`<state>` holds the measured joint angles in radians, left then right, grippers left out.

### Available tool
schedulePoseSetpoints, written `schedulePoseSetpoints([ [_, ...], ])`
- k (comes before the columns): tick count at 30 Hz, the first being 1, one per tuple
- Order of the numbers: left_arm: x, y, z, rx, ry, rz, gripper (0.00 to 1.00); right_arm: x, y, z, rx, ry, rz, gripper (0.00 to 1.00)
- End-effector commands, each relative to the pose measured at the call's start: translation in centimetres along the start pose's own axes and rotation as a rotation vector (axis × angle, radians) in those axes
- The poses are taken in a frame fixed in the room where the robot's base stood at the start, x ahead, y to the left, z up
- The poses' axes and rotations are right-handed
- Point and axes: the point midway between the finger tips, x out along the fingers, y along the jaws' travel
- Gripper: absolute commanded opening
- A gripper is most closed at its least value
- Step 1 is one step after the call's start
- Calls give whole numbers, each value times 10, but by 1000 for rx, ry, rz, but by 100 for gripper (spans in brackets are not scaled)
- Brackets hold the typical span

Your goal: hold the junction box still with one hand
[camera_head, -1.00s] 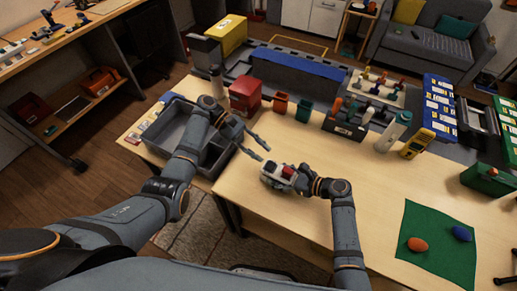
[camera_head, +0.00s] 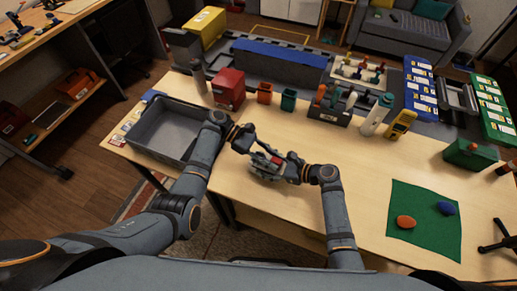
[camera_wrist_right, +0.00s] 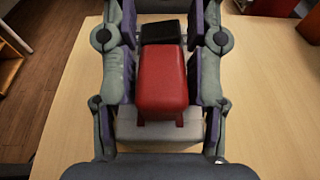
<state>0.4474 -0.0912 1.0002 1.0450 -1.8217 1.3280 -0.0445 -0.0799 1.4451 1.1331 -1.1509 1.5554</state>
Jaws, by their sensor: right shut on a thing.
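The junction box (camera_head: 262,163) is a small pale grey box on the wooden table, below the middle of the head view. In the right wrist view its grey body (camera_wrist_right: 160,131) shows under a red block (camera_wrist_right: 163,80) and a black piece (camera_wrist_right: 161,32). My right gripper (camera_head: 272,165) is shut on the box, with a finger along each side; these fingers flank it in the wrist view. My left gripper (camera_head: 247,142) is just beyond the box's left end. Its fingertips are too small to tell whether they are open or touch the box.
A grey tray (camera_head: 148,150) stands at the table's left end. A red bin (camera_head: 229,88) and small orange and teal cups (camera_head: 288,100) stand behind the box. A green mat (camera_head: 425,222) with an orange and a blue piece lies to the right. The table between is clear.

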Motion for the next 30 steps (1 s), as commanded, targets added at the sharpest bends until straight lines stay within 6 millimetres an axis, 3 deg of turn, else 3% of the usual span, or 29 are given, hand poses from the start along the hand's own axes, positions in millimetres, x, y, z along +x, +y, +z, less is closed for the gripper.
schedulePoseSetpoints([
  [4,15,0,0,0,-1,0,28,0,0,0,0,0,0,18],
  [13,18,0,0,0,1,0,28,0,0,0,0,0,0,18],
  [20,18,0,0,0,1,0,0,0,0,0,0,0,0,18],
  [22,18,0,0,1,1,0,0,0,0,0,0,0,0,18],
  [23,18,0,0,1,1,0,17,0,0,0,0,0,0,18],
  [27,17,0,0,1,1,0,0,0,0,0,1,0,0,18],
  [30,17,0,0,1,1,0,0,0,0,0,1,1,0,18],
])
